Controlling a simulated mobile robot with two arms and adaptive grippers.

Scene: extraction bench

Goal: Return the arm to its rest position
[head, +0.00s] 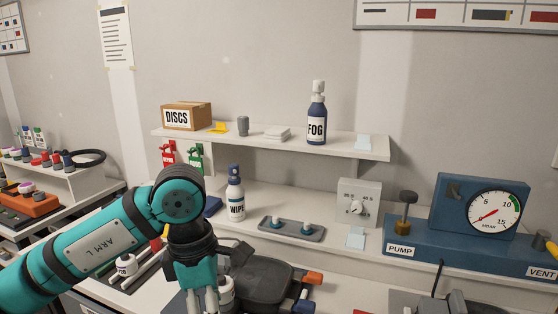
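My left arm, marked ARM L, comes in from the left and bends down at a teal wrist over the bench (353,289). My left gripper (203,303) points down at the bottom edge of the view. Its grey fingers are partly cut off by the frame, so I cannot tell whether it is open or shut. A white container (227,291) shows right beside the fingers; I cannot tell whether they touch. My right gripper does not show.
A dark lidded object (262,277) lies right of the gripper. Behind stand a WIPE bottle (236,199), a grey tray (268,228), a switch box (349,203) and a blue pump unit (460,235). A shelf (375,147) above holds a DISCS box (186,116) and a FOG bottle (316,122).

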